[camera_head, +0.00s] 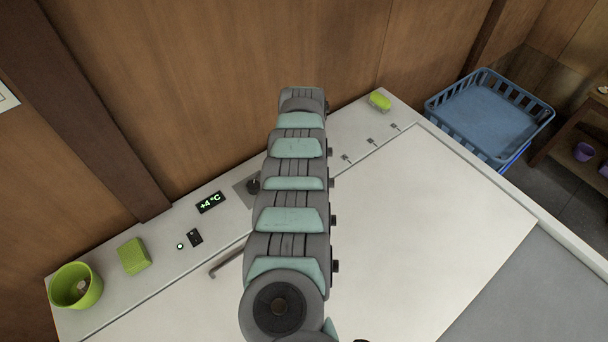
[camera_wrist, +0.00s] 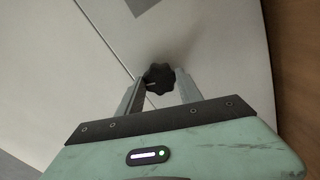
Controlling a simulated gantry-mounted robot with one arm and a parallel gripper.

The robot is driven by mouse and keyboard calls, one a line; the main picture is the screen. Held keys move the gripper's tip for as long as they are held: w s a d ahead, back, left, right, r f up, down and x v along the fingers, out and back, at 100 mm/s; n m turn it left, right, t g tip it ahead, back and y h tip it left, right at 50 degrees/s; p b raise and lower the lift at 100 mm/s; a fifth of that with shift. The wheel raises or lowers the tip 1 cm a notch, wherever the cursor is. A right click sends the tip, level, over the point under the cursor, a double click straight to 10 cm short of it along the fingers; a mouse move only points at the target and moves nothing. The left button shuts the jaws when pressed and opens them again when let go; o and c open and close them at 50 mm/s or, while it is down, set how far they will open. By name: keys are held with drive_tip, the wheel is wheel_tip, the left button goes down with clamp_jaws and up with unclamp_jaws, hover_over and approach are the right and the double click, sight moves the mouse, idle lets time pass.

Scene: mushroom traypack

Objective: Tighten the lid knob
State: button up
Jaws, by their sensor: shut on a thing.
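A black lobed knob (camera_wrist: 158,77) stands on the pale panel in the wrist view. My gripper (camera_wrist: 160,82) has one grey finger on each side of it and is shut on it. A light mark shows on the knob's near left side. In the head view my arm covers the middle of the pale worktop (camera_head: 440,210), and my gripper is hidden. A dark knob (camera_head: 253,186) on a grey plate shows just left of my arm there; I cannot tell whether it is the held one.
A green pot (camera_head: 76,287), a green block (camera_head: 133,256) and a +4 °C display (camera_head: 210,202) line the back ledge on the left. A green sponge-like block (camera_head: 380,101) and small latches (camera_head: 371,141) are on the right. A blue crate (camera_head: 490,112) stands beyond the worktop. The wooden wall is close behind.

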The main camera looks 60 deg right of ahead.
drive_tip(key=shift+m+b, duration=0.3)
drive_tip(key=shift+m, duration=0.2)
drive_tip(key=o, duration=1.4)
drive_tip(key=shift+c, duration=0.2)
drive_tip(key=shift+r, duration=0.1)
wheel_tip(320, 180, up, 11)
drive_tip(key=shift+f+p, duration=0.2)
drive_tip(key=shift+p, duration=0.1)
